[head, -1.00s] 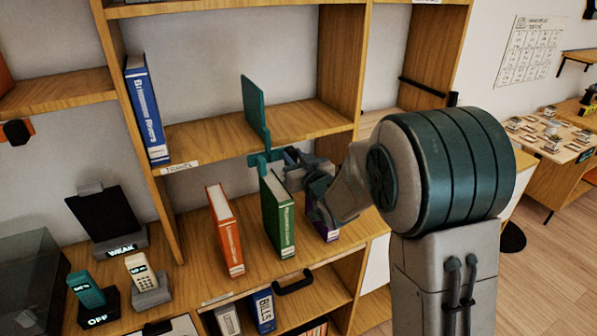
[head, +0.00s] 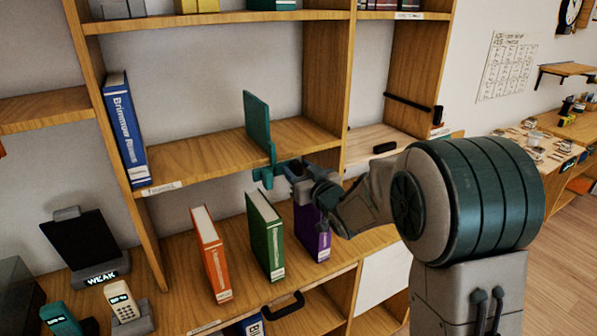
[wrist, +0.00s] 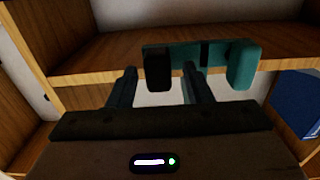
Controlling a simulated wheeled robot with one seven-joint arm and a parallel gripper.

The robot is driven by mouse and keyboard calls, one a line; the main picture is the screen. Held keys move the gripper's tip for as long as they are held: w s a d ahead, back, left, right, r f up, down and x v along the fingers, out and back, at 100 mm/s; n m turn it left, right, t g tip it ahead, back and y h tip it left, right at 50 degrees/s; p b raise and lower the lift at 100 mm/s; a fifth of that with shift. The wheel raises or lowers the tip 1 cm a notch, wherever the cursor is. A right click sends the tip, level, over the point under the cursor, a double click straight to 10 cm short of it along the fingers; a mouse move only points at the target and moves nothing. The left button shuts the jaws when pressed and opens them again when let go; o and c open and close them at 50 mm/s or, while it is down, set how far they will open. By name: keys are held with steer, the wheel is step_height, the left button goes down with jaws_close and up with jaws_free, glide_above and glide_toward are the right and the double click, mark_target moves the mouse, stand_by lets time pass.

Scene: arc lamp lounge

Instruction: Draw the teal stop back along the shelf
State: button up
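The teal stop (head: 258,122) is an upright plate on the middle shelf, with a low bracket (head: 264,178) at the shelf's front edge. In the wrist view the bracket is a teal bar with two tabs, a dark one (wrist: 158,70) and a lit teal one (wrist: 242,66). My gripper (head: 282,172) is at the bracket, from the right in the head view. In the wrist view my gripper (wrist: 160,82) has its fingers apart, one on each side of the dark tab. A narrow gap seems to show on both sides; contact is hard to tell.
A blue book (head: 126,132) leans at the left end of the middle shelf (head: 195,160). Bare board lies between it and the stop, with a wooden divider (head: 325,85) to the right. Orange (head: 212,255), green (head: 265,235) and purple (head: 310,232) books stand below.

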steer(key=shift+d, duration=0.1)
steer(key=shift+s+d+f, duration=0.1)
steer(key=shift+s+d, duration=0.05)
steer(key=shift+s, duration=0.1)
steer(key=b+v, duration=0.2)
steer(key=v, duration=1.1)
steer(key=shift+b, duration=0.3)
steer(key=shift+d, duration=0.15)
